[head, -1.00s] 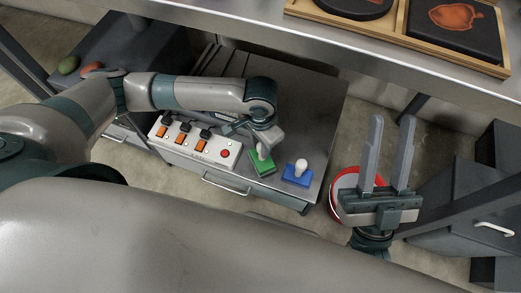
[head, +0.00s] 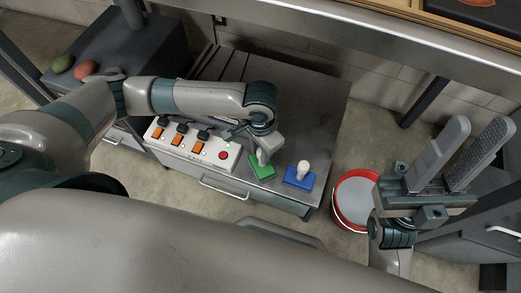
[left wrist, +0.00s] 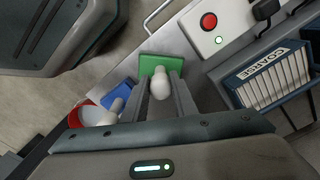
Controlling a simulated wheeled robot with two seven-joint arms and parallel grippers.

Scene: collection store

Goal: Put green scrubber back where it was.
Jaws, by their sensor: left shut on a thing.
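The green scrubber (head: 262,171) is a flat green block with a white knob, at the front edge of the grey cabinet top (head: 300,115). My left gripper (head: 261,152) is shut on its knob from above. In the left wrist view the white knob (left wrist: 161,88) sits between the fingers, with the green block (left wrist: 151,62) beyond. I cannot tell whether the block touches the surface. A similar blue scrubber (head: 299,178) with a white knob stands just to the right. My right gripper (head: 484,131) is open and empty, raised at the right.
A white control panel (head: 190,146) with orange switches and a red button lies left of the green scrubber. A red-rimmed bucket (head: 355,201) stands on the floor at right. A metal shelf (head: 330,40) crosses above the back. A box marked COARSE (left wrist: 275,75) shows in the left wrist view.

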